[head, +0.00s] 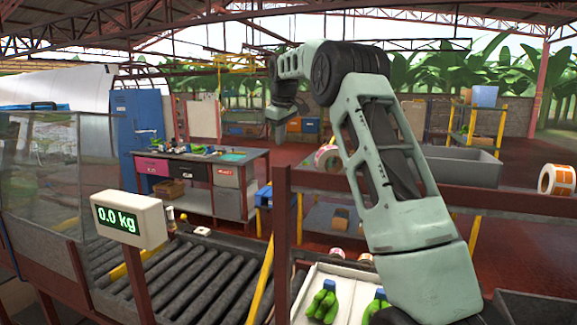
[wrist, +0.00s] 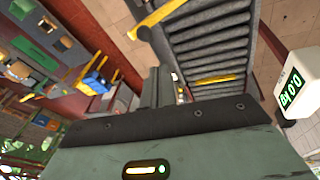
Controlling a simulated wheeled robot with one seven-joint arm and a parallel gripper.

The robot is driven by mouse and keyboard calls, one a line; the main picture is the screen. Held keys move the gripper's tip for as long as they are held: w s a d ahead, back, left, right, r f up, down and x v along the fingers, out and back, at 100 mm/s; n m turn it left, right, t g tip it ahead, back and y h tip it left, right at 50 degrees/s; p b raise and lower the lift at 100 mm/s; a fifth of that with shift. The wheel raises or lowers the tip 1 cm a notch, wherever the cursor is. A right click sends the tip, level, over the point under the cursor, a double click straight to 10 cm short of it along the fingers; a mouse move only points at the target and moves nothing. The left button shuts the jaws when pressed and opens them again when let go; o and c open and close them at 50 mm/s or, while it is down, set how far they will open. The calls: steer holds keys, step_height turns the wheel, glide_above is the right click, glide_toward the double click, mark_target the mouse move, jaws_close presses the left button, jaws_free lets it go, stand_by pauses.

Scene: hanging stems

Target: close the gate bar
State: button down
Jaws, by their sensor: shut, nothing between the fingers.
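Two yellow bars show at the roller conveyor (head: 195,280), and I cannot tell for certain which one is the gate bar. One yellow bar (head: 261,283) slants up along the conveyor's right side. The other yellow bar (head: 130,264) lies low at the left, partly hidden behind the scale post. In the wrist view, one yellow bar (wrist: 213,79) crosses the conveyor and another yellow bar (wrist: 165,14) slants at its side. My gripper (wrist: 158,88) is shut and empty. In the head view, my gripper (head: 272,117) hangs high beyond the conveyor, apart from both bars.
A scale display (head: 130,219) reading 0.0 kg stands left of the conveyor, beside a clear panel (head: 40,170). A white tray (head: 310,285) with green bananas lies at the right. A brown rail (head: 500,200) carries tape rolls. A workbench (head: 200,175) stands behind.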

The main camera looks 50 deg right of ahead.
steer(key=s+d+p+x, duration=0.1)
steer(key=p+x, duration=0.4)
steer(key=x, duration=0.5)
steer(key=shift+d+f, duration=0.3)
steer(key=shift+d, duration=0.3)
steer(key=shift+w, duration=0.1)
